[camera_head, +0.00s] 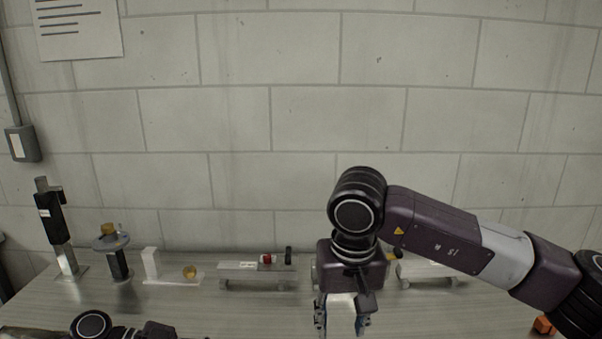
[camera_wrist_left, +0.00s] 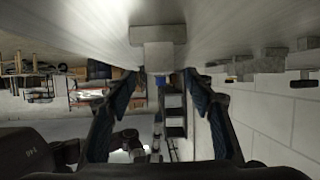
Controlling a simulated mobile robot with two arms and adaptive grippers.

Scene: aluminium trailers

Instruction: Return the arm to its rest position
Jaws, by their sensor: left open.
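My right arm comes in from the right in the head view. Its gripper (camera_head: 340,318) points down in front of the bench's back row, fingers apart. A pale patch shows between the fingers; I cannot tell if it belongs to something behind them. My left arm shows only as dark joints low at the left of the head view. In the left wrist view my left gripper (camera_wrist_left: 159,82) is open, with nothing between its two dark blue finger pads. A grey block-like fixture (camera_wrist_left: 158,55) shows beyond the fingertips.
The bench (camera_head: 240,315) carries a row along the wall: a black upright device (camera_head: 52,218), a round-topped stand (camera_head: 112,258), a white bracket (camera_head: 152,263) and grey fixtures (camera_head: 250,268) beside a red part (camera_head: 266,259). An orange block (camera_head: 543,325) lies at the right. The front middle is clear.

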